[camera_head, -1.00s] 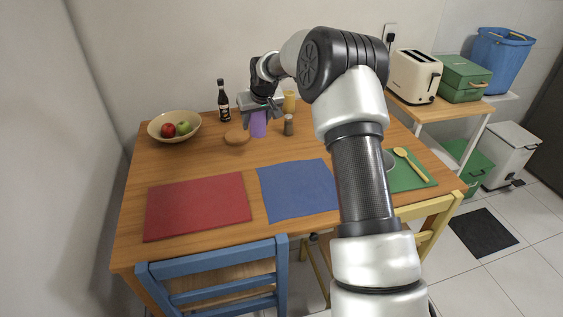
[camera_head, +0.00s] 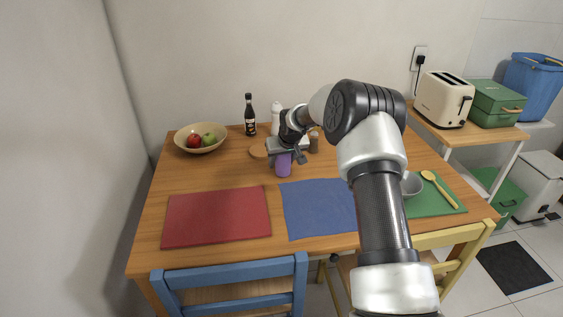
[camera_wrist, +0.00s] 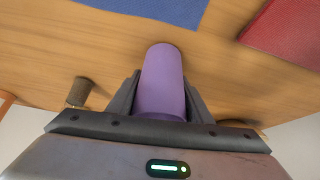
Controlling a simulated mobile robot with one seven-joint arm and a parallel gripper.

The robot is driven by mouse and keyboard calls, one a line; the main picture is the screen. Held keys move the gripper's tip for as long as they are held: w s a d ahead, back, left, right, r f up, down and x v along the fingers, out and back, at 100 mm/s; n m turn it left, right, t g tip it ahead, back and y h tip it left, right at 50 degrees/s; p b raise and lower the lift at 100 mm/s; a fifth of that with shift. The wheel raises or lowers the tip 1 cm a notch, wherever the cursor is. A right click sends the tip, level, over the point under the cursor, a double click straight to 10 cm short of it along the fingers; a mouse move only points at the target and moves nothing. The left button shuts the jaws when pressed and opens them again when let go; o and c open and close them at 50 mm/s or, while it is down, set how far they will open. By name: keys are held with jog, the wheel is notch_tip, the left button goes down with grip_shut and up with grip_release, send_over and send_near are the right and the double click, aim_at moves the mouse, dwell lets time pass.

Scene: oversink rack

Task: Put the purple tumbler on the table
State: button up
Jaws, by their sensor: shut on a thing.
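The purple tumbler (camera_head: 284,166) is between the fingers of my gripper (camera_head: 287,152), over the wooden table (camera_head: 222,172). In the wrist view the tumbler (camera_wrist: 162,85) lies between the two dark fingers of my gripper (camera_wrist: 162,100), which are shut on it. In the head view the tumbler looks near upright, just behind the blue placemat. I cannot tell whether its base touches the table or hangs a little above it.
A red placemat (camera_head: 216,216) and the blue placemat (camera_head: 318,208) lie in front. Behind stand a fruit bowl (camera_head: 201,138), a dark bottle (camera_head: 249,115), a white bottle (camera_head: 276,117), a round wooden board (camera_head: 258,152) and a pepper mill (camera_head: 314,142). A green placemat (camera_head: 434,203) holds a bowl and spoon.

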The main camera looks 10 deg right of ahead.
jog(key=shift+f, duration=0.2)
jog(key=o, duration=1)
jog(key=shift+r, duration=0.1)
